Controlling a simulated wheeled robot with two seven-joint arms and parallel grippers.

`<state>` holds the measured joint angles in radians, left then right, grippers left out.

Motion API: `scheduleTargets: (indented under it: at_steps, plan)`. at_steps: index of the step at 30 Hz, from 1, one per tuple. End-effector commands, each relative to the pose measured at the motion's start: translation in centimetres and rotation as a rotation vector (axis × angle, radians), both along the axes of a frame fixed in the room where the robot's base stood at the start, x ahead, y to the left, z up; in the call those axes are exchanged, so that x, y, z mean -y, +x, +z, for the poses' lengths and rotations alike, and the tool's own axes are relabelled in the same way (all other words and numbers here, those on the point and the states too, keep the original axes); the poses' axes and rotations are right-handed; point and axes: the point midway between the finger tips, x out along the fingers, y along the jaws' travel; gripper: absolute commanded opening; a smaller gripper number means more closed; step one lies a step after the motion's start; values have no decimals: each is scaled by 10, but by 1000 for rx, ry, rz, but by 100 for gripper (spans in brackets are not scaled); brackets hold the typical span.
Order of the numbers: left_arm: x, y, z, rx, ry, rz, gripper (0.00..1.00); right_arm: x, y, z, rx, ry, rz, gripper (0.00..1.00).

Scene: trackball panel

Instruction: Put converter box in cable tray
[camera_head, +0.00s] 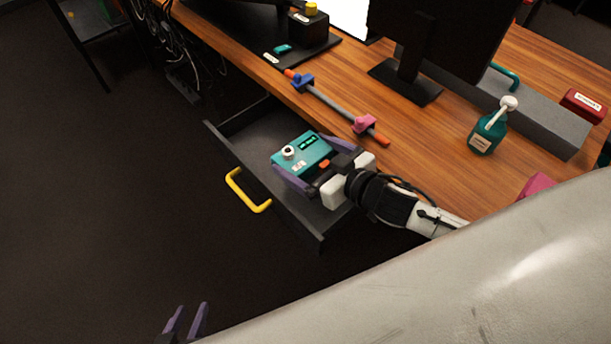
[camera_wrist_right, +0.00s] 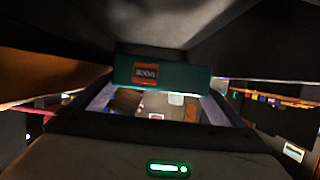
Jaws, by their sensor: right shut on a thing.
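A teal box (camera_head: 305,148) with a white knob and a small dark display, which looks like the converter box, is in or just above the open dark drawer (camera_head: 240,160). My right gripper (camera_head: 300,157) has its purple fingers on two opposite sides of the box and is shut on it. In the right wrist view the teal box (camera_wrist_right: 190,76) shows an orange label between the fingers. My left gripper (camera_head: 185,322) is at the bottom edge, its fingers apart and empty. No cable tray is clearly identifiable; a long grey trough-like piece (camera_head: 540,122) lies on the desk.
The drawer has a yellow handle (camera_head: 246,190). On the wooden desk lie a rod with blue and pink clamps (camera_head: 335,106), a monitor (camera_head: 420,45), a teal pump bottle (camera_head: 487,132) and a red box (camera_head: 582,105). Cables (camera_head: 185,60) hang at the left.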

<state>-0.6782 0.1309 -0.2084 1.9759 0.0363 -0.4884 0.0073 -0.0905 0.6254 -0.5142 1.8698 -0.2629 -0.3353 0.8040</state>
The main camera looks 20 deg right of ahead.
Motion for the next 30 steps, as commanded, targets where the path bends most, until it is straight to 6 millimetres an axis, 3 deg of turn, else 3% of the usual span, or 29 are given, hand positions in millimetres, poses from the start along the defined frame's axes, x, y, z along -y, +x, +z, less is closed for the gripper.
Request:
scheduleTargets:
  at_steps: [1, 3, 10, 16, 29, 30]
  plan:
    - [2, 1, -3, 5, -2, -2, 30, 0, 0, -14, -1, 1, -2, 67]
    - [3, 1, -4, 2, -3, -3, 30, 0, 0, -23, 0, 3, -1, 67]
    - [4, -1, -8, -4, -3, -5, 30, 0, 1, -39, 2, 1, -1, 67]
    - [6, -1, -15, 0, -6, -7, 30, 0, 0, -68, 0, 2, -1, 67]
    - [7, -2, -17, -4, -9, -7, 30, 0, 1, -74, 2, 2, 0, 67]
    - [7, -2, -16, -4, -9, -7, 30, 0, 0, -74, 1, 1, 0, 99]
